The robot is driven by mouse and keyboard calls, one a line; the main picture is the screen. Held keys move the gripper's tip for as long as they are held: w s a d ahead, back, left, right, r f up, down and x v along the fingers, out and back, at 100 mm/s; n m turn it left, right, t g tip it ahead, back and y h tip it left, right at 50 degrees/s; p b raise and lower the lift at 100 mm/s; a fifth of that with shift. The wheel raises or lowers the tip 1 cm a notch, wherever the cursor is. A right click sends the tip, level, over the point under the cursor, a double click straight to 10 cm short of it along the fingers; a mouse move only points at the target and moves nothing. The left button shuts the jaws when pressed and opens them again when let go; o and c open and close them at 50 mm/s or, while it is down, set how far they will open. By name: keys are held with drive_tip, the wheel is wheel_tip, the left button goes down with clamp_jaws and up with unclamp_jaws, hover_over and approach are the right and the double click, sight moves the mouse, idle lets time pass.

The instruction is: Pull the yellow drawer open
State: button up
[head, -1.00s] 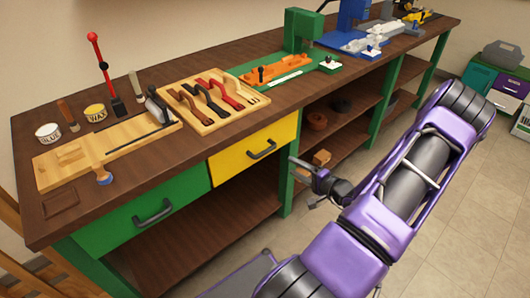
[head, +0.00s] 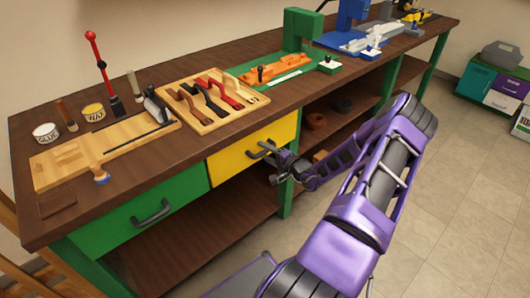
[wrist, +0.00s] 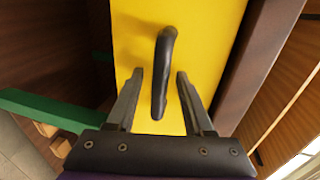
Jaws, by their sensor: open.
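The yellow drawer (head: 237,161) is closed under the bench top, to the right of the green drawer. Its dark bar handle (head: 257,150) is partly hidden behind my gripper (head: 268,163) in the head view. In the wrist view the yellow drawer front (wrist: 205,30) fills the middle, and the handle (wrist: 163,70) runs lengthwise between the fingers. My gripper (wrist: 158,98) is open, with one finger on each side of the handle. Gaps show between the fingers and the handle; whether the fingertips reach the drawer front I cannot tell.
The green drawer (head: 150,212) is closed at left. The wooden bench top (head: 150,165) overhangs both drawers and carries a wooden tool tray (head: 235,113). A green bench leg (head: 288,195) stands right of the yellow drawer. The tiled floor in front is open.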

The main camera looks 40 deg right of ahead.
drive_tip(key=shift+c, duration=0.4)
clamp_jaws()
idle(0.9)
